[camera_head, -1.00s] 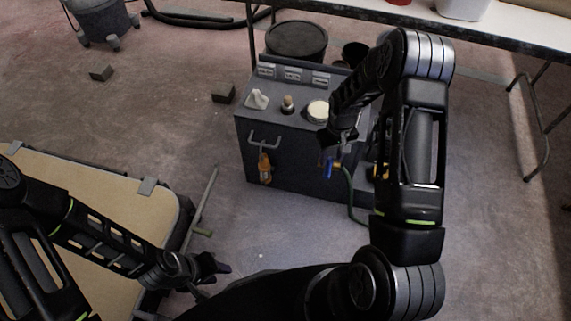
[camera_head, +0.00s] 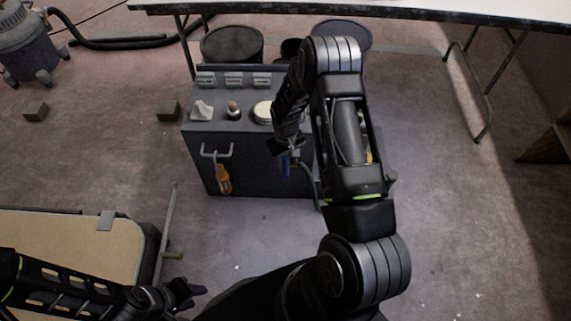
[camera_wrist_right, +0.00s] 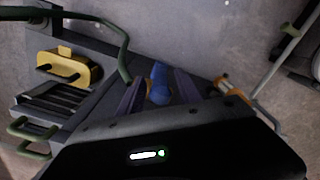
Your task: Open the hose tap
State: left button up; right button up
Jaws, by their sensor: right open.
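The hose tap has a blue handle (camera_head: 285,166) on the front of a dark grey cabinet (camera_head: 250,178), with a green hose (camera_head: 311,184) running down beside it. My right gripper (camera_head: 286,153) is at the tap, just above the handle in the head view. In the right wrist view the blue handle (camera_wrist_right: 159,84) stands between the two spread fingers of my right gripper (camera_wrist_right: 160,94). The lower part of the handle is hidden by the gripper body, and contact cannot be told. My left gripper (camera_head: 190,292) is low on the left, away from the tap; its finger gap is unclear.
An orange-handled tool (camera_head: 223,180) hangs from the cabinet's front bar. A tan-topped panel (camera_head: 60,245) lies at lower left. A long table (camera_head: 400,12) stands behind the cabinet. A vacuum (camera_head: 22,45) and small blocks are at left. The floor on the right is clear.

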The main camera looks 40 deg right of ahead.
jog(key=shift+f, duration=0.6)
grip_shut()
dwell(1.1)
